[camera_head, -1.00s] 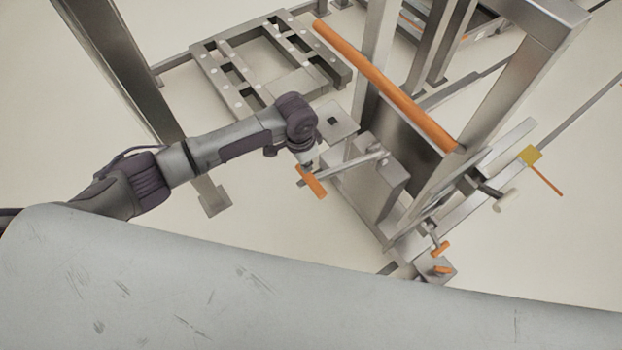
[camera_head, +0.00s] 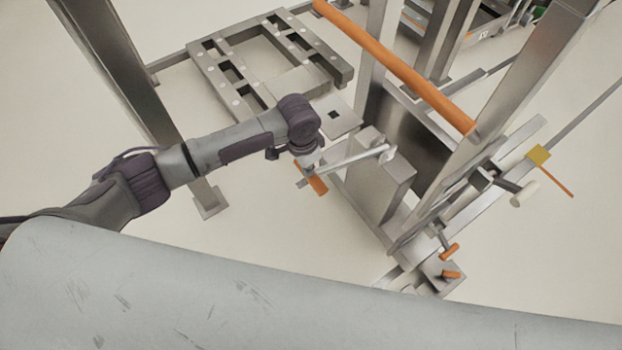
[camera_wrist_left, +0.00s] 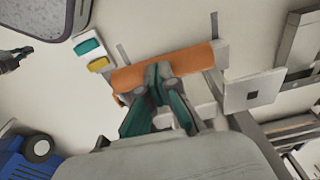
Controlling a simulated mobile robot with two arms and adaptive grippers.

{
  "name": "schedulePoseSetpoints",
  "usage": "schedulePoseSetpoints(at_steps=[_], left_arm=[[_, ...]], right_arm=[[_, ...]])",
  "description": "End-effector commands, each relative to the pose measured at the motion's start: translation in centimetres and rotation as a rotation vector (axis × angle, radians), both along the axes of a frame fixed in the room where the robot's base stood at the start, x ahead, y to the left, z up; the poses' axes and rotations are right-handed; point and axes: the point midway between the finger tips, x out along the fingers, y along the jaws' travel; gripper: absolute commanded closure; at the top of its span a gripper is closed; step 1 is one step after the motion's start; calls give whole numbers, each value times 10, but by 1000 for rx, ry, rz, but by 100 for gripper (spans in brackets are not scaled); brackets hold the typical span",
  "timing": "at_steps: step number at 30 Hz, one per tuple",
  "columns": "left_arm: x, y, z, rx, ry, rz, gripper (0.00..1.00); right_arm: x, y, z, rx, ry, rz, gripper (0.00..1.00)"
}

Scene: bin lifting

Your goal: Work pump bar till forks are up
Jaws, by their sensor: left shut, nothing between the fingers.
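The pump bar is a steel rod (camera_head: 350,158) with an orange cross handle (camera_head: 317,184) at its near left end. It leads to a steel block on the lift frame. My left gripper (camera_head: 309,172) is at this handle, partly hidden by my wrist. In the left wrist view the gripper (camera_wrist_left: 158,75) has its fingers together over the broad orange handle (camera_wrist_left: 193,59), with nothing seen between them. A small dark jaw-like part at the left edge of that view may be my right gripper (camera_wrist_left: 20,54); its state is unclear. I cannot make out the forks.
A long orange bar (camera_head: 400,70) crosses the steel lift frame. Two small orange handles (camera_head: 449,250) sit low on its near side. A slotted steel platform (camera_head: 235,99) stands behind, with a steel post (camera_head: 174,135) to the left. A blue wheeled item (camera_wrist_left: 25,158) shows in the wrist view.

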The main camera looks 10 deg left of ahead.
Motion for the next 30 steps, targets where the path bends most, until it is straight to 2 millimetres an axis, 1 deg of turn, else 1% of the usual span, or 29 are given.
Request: schedulePoseSetpoints(at_steps=[1, 11, 14, 17, 24, 27, 30], left_arm=[[0, -1, -5, -1, -1, -1, 100], [0, -1, -4, -2, -1, -1, 100], [0, -1, -6, -2, 1, -1, 100], [-1, -1, -14, -1, 1, -1, 100], [-1, -2, -43, -3, 1, 0, 100], [0, -1, -49, -2, 1, 0, 100], [0, -2, -49, -2, -1, -1, 100]], right_arm=[[0, 0, -5, 0, 0, 0, 100], [0, 0, -4, 0, 0, 0, 100], [0, 0, -5, 0, 0, 0, 100], [0, 0, -9, 0, 0, 0, 100], [0, 0, -20, 0, 0, 0, 100], [0, 0, -22, 0, 0, 0, 100], [0, 0, -21, 0, 0, 0, 100]])
